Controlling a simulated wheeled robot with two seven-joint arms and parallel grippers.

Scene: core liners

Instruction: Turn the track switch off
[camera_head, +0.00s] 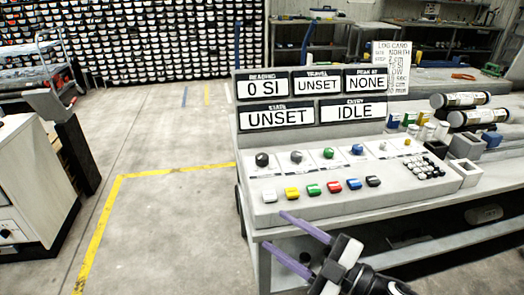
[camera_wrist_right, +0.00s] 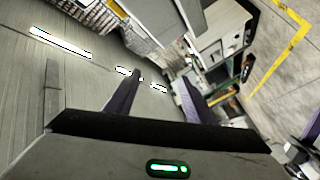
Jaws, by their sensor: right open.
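A grey control console (camera_head: 325,213) stands on the bench, with a row of coloured switches along its front: white, yellow (camera_head: 292,194), green, red (camera_head: 334,187), blue (camera_head: 354,184) and black. Behind them is a row of knobs, among them a large dark one (camera_head: 262,159). I cannot read the small labels, so I cannot tell which control is the track switch. My right gripper (camera_head: 272,229) is open and empty, with purple fingers, low in front of the console's front left edge and apart from the switches. Its fingers also show in the right wrist view (camera_wrist_right: 160,77).
Display panels above the controls read "0 SI", "UNSET", "NONE", "UNSET" and "IDLE" (camera_head: 353,112). A log card (camera_head: 390,67) stands behind. The floor left of the console is clear.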

